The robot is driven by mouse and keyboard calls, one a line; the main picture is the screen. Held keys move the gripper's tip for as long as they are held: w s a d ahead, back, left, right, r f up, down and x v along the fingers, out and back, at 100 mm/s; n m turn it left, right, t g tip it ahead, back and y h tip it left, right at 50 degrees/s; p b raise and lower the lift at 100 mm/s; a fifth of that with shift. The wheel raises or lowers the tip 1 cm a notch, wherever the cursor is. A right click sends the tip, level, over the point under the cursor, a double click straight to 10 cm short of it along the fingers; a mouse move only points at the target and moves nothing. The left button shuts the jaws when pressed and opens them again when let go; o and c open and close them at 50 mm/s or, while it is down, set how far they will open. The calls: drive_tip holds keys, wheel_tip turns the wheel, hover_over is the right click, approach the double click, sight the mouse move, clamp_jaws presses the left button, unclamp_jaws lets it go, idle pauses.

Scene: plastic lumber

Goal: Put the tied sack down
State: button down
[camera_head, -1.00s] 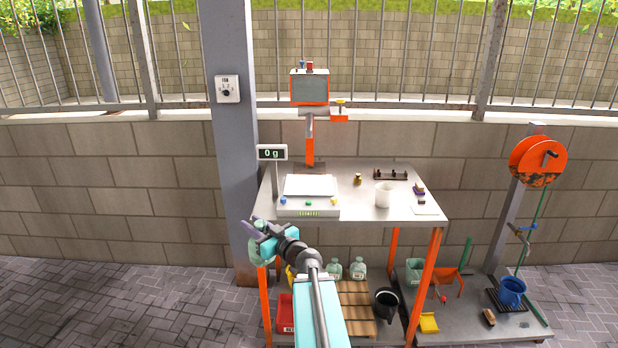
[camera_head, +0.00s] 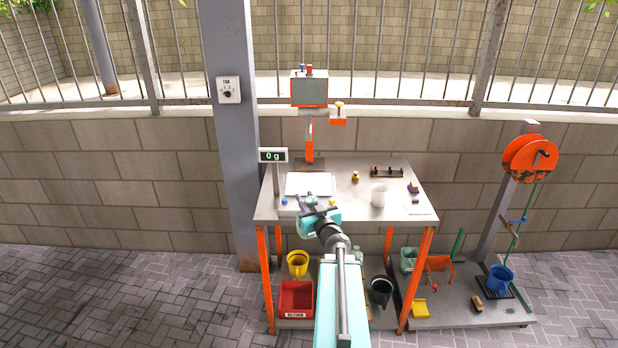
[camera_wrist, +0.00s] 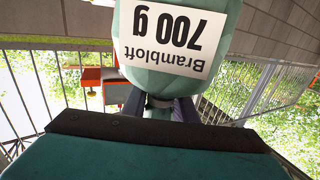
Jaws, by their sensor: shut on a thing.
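The tied sack (camera_wrist: 175,40) is pale green with a white label reading "Brambloft 700 g", upside down in the wrist view. My gripper (camera_wrist: 172,106) is shut on it, with the dark fingers on either side at its narrow end. In the head view my gripper (camera_head: 312,203) is in front of or above the scale's front edge; the sack cannot be made out there, and its height over the table is hard to judge. The scale (camera_head: 308,183) has a pale bare plate and its display (camera_head: 273,156) reads 0 g.
The metal table (camera_head: 400,212) holds a white cup (camera_head: 379,195), a small brass weight (camera_head: 355,176) and a weight rack (camera_head: 387,172). An orange-grey device (camera_head: 309,90) stands behind the scale. A red bin (camera_head: 296,298), yellow bucket (camera_head: 298,263) and black bucket (camera_head: 381,290) are below.

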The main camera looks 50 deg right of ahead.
drive_tip(key=s+d+r+m+g+h+p, duration=0.1)
drive_tip(key=s+d+r+h+p, duration=0.1)
drive_tip(key=s+d+r+p, duration=0.1)
drive_tip(key=shift+s+d+m+p, duration=0.4)
drive_tip(key=shift+s+d+p, duration=0.2)
drive_tip(key=shift+s+d, duration=0.4)
drive_tip(key=shift+w+d, duration=0.15)
drive_tip(key=shift+w, duration=0.05)
